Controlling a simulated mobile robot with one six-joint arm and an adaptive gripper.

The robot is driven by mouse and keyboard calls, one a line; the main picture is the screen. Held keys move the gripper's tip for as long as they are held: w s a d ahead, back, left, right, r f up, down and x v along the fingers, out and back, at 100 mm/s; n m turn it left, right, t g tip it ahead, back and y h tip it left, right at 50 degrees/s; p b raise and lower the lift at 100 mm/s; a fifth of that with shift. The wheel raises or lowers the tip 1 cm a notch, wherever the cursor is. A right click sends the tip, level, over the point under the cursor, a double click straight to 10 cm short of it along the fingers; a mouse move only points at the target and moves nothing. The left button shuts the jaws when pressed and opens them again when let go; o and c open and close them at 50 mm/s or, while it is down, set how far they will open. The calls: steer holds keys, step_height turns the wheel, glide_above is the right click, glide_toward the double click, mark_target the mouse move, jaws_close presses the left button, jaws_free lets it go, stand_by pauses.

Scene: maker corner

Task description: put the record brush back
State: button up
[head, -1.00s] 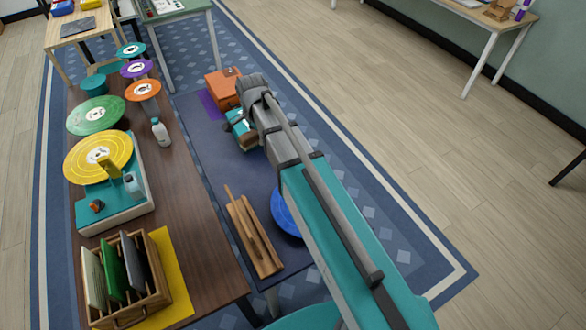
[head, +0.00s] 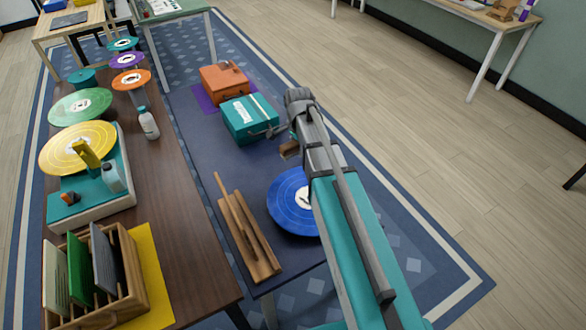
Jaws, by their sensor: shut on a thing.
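My gripper (head: 280,132) is at the end of my arm, over the blue-grey table to the right of the teal case. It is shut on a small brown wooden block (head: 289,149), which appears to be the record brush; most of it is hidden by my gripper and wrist. I cannot tell which of these is the brush's place.
The teal case (head: 244,132) and an orange case (head: 215,86) on a purple mat stand farther back. On the brown table at left are a yellow record (head: 62,148) on a turntable (head: 92,207), a bottle (head: 148,125) and a record crate (head: 128,285).

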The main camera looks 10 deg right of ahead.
steer(key=d+f+b, duration=0.4)
steer(key=f, duration=0.1)
steer(key=shift+s+d+f+m, duration=0.15)
steer(key=shift+d+m, duration=0.05)
steer(key=shift+m, duration=0.1)
steer(key=b, duration=0.8)
glide_above(297, 159)
steer(key=s, duration=0.1)
steer(key=f, duration=0.8)
steer(key=shift+s+f, duration=0.2)
steer(key=shift+w+f+b, duration=0.3)
steer(key=shift+w+b, duration=0.05)
steer(key=shift+b, duration=0.15)
steer(key=shift+w+f, duration=0.1)
steer(key=shift+w+a+f+b, duration=0.1)
steer(key=shift+w+f+b, duration=0.25)
steer(key=shift+f+b, duration=1.55)
steer(key=shift+b, duration=0.15)
